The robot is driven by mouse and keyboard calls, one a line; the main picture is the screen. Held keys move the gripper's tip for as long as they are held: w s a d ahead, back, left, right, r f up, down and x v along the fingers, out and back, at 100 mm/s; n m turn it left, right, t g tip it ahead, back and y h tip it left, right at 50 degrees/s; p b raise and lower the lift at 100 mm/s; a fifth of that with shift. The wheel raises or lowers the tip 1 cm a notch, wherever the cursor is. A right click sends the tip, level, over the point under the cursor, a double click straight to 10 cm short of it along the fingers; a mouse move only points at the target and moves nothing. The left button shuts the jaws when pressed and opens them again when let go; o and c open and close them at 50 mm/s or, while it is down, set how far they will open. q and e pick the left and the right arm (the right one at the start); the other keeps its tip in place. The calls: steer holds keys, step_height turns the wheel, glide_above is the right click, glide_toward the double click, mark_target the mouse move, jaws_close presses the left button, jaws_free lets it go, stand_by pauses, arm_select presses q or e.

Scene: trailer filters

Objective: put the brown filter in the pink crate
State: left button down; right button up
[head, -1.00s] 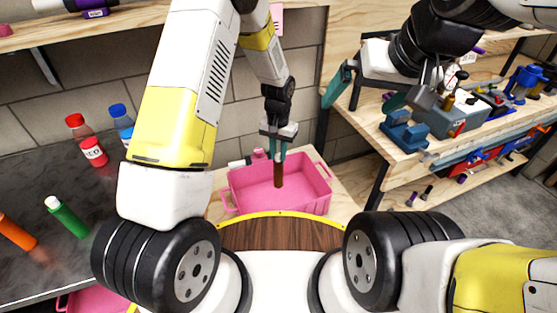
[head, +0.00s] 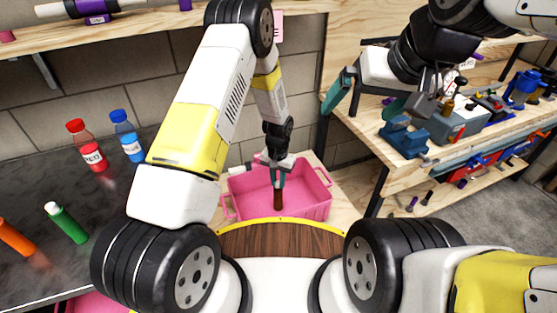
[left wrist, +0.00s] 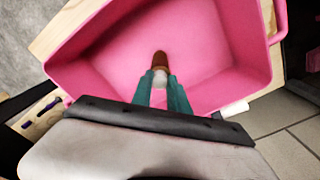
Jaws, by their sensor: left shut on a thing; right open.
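The brown filter (head: 278,198) hangs upright from my left gripper (head: 278,178), which is shut on its upper end. In the head view it shows in front of the inside of the pink crate (head: 312,206). In the left wrist view the brown filter (left wrist: 160,60) points down over the floor of the pink crate (left wrist: 255,45), inside its walls. I cannot tell whether its lower end touches the crate floor. My right gripper (head: 375,95) is open and empty, near the wooden workbench at the right.
A red bottle (head: 88,148), a blue bottle (head: 127,138), a green filter (head: 66,222) and an orange filter (head: 16,238) are on the dark counter at the left. The workbench (head: 405,170) at the right holds a blue vise (head: 405,138) and tools. A shelf (head: 120,27) runs above.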

arm_select(q)
steer(key=shift+f, duration=0.1)
steer(key=c, duration=1.3)
jaws_free()
steer(key=s+a+r+n+t+h, duration=0.1)
steer(key=s+a+r, duration=0.15)
steer(key=r, duration=0.95)
steer(key=s+a+r+t, duration=0.1)
steer(key=s+a+r, duration=0.15)
steer(key=r, duration=0.85)
steer(key=s+a+r+n+t+h, duration=0.1)
steer(key=a+r, duration=0.2)
steer(key=r, duration=0.9)
steer(key=s+a+r+t, duration=0.1)
steer(key=s+r, duration=0.2)
steer(key=s, duration=0.2)
steer(key=s+a+r+n+t, duration=0.1)
steer(key=s+a+r, duration=0.1)
steer(key=s+r, duration=0.2)
steer(key=s+a+r+n+t, duration=0.1)
steer(key=s+a+r, duration=0.1)
steer(key=s, duration=0.6)
steer(key=shift+s+a+r, duration=0.15)
steer(key=shift+s+r, duration=0.05)
steer(key=shift+r, duration=0.5)
